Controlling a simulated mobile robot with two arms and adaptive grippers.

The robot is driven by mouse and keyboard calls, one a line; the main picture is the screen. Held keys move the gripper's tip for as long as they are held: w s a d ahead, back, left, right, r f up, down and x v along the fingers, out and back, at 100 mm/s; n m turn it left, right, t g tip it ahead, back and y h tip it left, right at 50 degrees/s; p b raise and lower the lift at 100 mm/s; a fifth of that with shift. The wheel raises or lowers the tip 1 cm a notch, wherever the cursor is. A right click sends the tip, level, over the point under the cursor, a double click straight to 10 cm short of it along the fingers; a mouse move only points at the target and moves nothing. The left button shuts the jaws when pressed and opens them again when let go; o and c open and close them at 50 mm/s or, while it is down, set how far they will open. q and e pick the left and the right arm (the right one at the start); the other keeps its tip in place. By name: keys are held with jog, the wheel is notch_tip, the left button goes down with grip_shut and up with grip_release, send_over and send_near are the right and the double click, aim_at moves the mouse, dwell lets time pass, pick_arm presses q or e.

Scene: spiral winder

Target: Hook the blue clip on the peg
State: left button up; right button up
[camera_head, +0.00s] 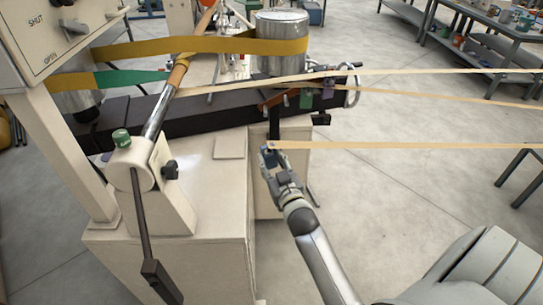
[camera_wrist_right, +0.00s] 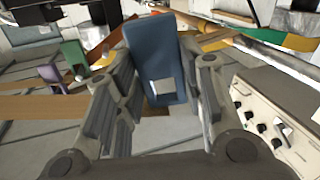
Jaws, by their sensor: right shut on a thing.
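The blue clip (camera_wrist_right: 160,62) is between the fingers of my right gripper (camera_wrist_right: 160,95) in the wrist view, upright with a pale square patch on its face. In the head view my right gripper (camera_head: 271,158) is shut on the clip, which is mostly hidden there. It is below and in front of a brown bar (camera_head: 274,101) with small pale pegs (camera_head: 286,101). A green clip (camera_head: 306,99) and a purple clip (camera_head: 328,91) hang at this bar; they also show in the wrist view, green (camera_wrist_right: 73,56) and purple (camera_wrist_right: 50,74). The blue clip is apart from the pegs. My left gripper is not in view.
A tan band (camera_head: 400,145) runs right from my gripper; two more bands (camera_head: 430,98) run above it. The machine's dark beam (camera_head: 200,118), steel drum (camera_head: 282,40) and cream cabinet (camera_head: 205,185) stand behind and left. Open floor (camera_head: 400,205) lies to the right.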

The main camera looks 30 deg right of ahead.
jog(key=shift+s+a+r+p, duration=0.1)
jog(key=shift+s+a+p, duration=0.2)
jog(key=shift+s, duration=0.3)
jog(key=shift+s+a+p, duration=0.15)
jog(key=shift+s+a, duration=0.25)
jog(key=shift+s, duration=0.2)
